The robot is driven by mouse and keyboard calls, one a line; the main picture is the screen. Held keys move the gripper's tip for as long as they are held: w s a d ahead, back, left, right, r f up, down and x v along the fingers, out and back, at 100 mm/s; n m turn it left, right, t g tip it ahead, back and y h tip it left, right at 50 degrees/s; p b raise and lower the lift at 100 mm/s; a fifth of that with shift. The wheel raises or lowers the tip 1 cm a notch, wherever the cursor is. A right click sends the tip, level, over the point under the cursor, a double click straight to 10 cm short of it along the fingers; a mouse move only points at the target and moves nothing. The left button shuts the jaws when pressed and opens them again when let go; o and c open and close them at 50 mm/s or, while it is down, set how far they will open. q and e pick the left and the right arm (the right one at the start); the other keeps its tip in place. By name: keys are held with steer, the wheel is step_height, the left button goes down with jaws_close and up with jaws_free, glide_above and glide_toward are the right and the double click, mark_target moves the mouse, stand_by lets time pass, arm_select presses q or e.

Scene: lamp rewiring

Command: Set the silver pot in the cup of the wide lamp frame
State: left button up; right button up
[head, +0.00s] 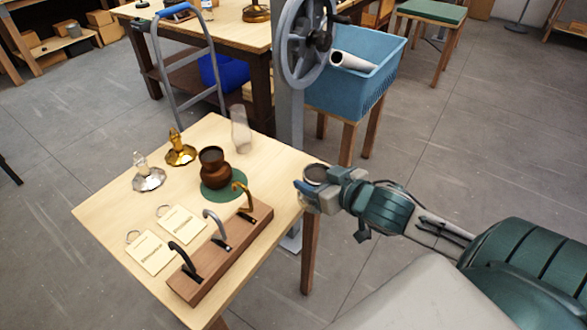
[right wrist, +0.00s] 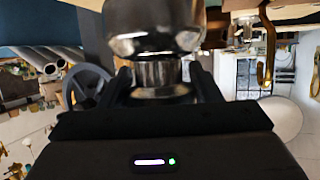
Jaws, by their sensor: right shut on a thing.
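My right gripper (head: 312,190) is past the right edge of the wooden table, shut on the silver pot (head: 316,173). In the head view only the pot's round top shows, partly hidden by the gripper. In the right wrist view the shiny pot (right wrist: 152,38) has its ribbed narrower part between the two fingers. I cannot tell which thing, if any in view, is the wide lamp frame; no cup is clear. A wooden block (head: 222,258) carries three curved pieces: black, grey and brass. My left gripper is not in view.
A copper pot (head: 211,166) stands on a green mat (head: 240,179). A silver dish (head: 149,180), a gold dish (head: 181,155), a clear glass (head: 241,130) and two tagged cards (head: 150,253) share the table. A grey post with a handwheel (head: 303,42) rises behind it.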

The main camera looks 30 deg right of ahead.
steer(key=b, duration=0.1)
steer(key=w+b, duration=0.2)
steer(key=shift+w+d+f, duration=0.25)
steer(key=shift+d+f, duration=0.05)
steer(key=shift+f, duration=0.05)
steer(key=w+d+f+p, duration=0.1)
steer(key=w, duration=0.3)
steer(key=w+d+f+p, duration=0.1)
steer(key=w+p, duration=0.1)
steer(key=w, duration=0.2)
steer(key=w+d+p, duration=0.1)
steer(key=w, duration=0.4)
steer(key=shift+w+d+f, duration=0.1)
steer(key=shift+d+f, duration=0.2)
steer(key=shift+f, duration=0.1)
steer(key=shift+f+p, duration=0.3)
steer(key=shift+p, duration=0.1)
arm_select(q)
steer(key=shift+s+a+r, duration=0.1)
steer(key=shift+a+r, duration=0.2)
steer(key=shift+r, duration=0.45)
arm_select(e)
steer(key=shift+f, duration=0.2)
steer(key=shift+f, duration=0.2)
steer(key=o, duration=1.2)
steer(key=shift+c, duration=0.2)
